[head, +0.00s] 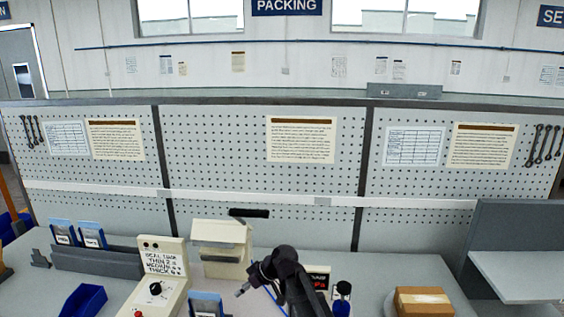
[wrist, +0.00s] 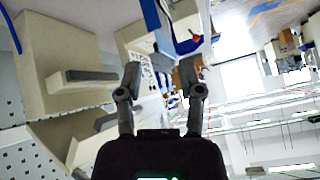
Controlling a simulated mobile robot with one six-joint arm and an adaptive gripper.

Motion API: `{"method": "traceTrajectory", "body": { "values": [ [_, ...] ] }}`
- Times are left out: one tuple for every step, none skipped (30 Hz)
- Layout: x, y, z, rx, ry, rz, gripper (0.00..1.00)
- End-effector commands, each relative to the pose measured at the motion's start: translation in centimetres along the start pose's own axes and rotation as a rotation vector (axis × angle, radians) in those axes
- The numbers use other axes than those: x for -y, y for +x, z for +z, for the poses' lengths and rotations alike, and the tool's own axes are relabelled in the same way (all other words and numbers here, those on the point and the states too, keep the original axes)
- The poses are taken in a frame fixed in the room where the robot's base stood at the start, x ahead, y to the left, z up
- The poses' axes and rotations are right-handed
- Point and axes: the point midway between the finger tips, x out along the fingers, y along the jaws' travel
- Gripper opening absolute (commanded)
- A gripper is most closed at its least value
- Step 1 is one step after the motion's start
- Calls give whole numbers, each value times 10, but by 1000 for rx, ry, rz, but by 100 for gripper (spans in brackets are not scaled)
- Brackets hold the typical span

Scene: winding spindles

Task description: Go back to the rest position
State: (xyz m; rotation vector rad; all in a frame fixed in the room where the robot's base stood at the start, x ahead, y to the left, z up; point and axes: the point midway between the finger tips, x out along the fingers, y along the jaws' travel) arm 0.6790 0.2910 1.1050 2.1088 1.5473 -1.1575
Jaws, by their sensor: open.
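My gripper (wrist: 162,76) is open in the wrist view, its two dark fingers spread apart with nothing held between them. In the head view my dark arm (head: 288,277) rises from the bottom middle over the bench, and its end points left. The gripper there is small and partly hidden by the arm. Behind it stands a beige machine (head: 220,240) with a sloped top. The beige machine also fills the left of the wrist view (wrist: 60,50), which is turned on its side. No spindle can be made out clearly.
A beige control box (head: 158,268) with a knob stands left of the arm. A blue bin (head: 84,301) lies farther left. A cardboard box (head: 422,301) sits at right, beside a grey shelf (head: 518,275). A pegboard wall (head: 263,190) closes the back.

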Motion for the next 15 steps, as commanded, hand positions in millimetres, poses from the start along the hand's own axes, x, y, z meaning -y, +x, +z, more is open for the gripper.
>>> {"method": "traceTrajectory", "body": {
  "values": [
    [-1, -12, 30, 46, 69, 30, 49],
    [-4, -18, 44, 76, 114, 50, 49],
    [-6, -27, 63, 115, 175, 77, 49],
    [-8, -34, 77, 143, 221, 99, 49],
    [-10, -40, 92, 171, 268, 121, 49],
    [-12, -50, 111, 206, 331, 154, 49],
    [-13, -57, 125, 233, 379, 178, 49],
    [-14, -64, 139, 258, 427, 205, 49],
    [-14, -74, 157, 291, 492, 241, 49],
    [-14, -82, 171, 314, 542, 271, 49],
    [-14, -89, 185, 338, 592, 300, 49],
    [-13, -99, 202, 365, 655, 340, 49],
    [-12, -106, 214, 385, 701, 369, 49],
    [-11, -113, 225, 403, 744, 397, 49],
    [-10, -122, 240, 424, 800, 435, 49]
  ]
}}
